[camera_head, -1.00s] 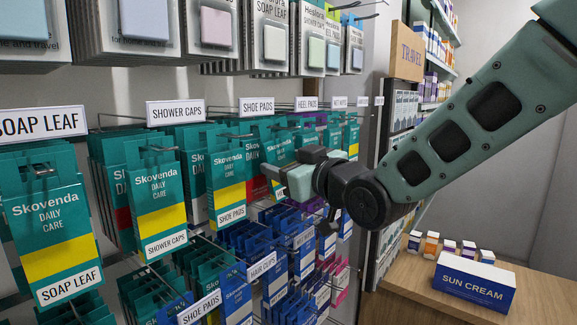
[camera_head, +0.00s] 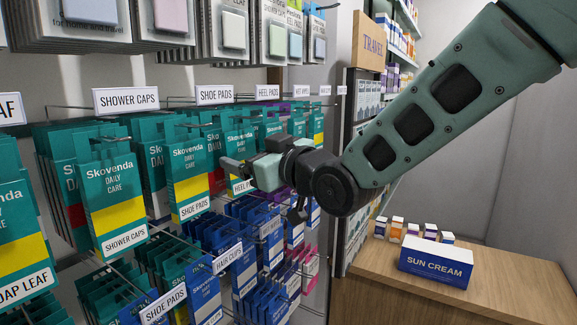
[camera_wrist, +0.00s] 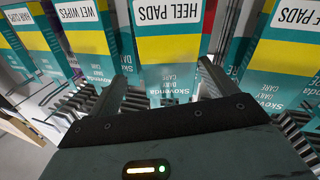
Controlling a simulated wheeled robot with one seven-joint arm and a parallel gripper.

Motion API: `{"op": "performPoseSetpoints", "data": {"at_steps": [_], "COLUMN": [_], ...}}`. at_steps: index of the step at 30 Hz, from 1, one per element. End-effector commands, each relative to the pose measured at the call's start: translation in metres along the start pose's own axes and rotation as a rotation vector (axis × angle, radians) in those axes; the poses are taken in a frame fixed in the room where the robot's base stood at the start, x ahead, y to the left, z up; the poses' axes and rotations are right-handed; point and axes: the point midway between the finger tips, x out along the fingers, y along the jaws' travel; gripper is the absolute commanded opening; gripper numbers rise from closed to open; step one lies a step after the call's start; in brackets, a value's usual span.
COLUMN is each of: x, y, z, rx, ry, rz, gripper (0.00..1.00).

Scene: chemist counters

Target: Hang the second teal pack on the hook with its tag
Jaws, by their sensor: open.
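Several teal Skovenda packs with yellow bands hang on the wall rack, and I cannot tell which is the second one. A HEEL PADS pack (camera_head: 240,146) hangs right of the SHOE PADS pack (camera_head: 189,180). A HEEL PADS tag (camera_head: 268,92) is on the rail above. My gripper (camera_head: 240,170) is open in front of the HEEL PADS pack, hiding part of it. In the wrist view, the HEEL PADS pack (camera_wrist: 167,50) appears upside down between my open fingers (camera_wrist: 162,72). I see no grip on it.
SHOWER CAPS packs (camera_head: 115,195) hang left of my gripper, and blue packs (camera_head: 240,265) hang below. A wooden counter (camera_head: 510,290) at right holds a SUN CREAM box (camera_head: 436,264) and small boxes. Free room lies above the counter.

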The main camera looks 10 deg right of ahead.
Motion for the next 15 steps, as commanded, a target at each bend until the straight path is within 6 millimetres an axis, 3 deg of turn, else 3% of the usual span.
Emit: {"op": "performPoseSetpoints", "data": {"at_steps": [15], "x": [-0.098], "y": [0.000], "z": [0.003], "rx": [-0.002], "ry": [0.003], "rz": [0.002], "gripper": [0.85]}}
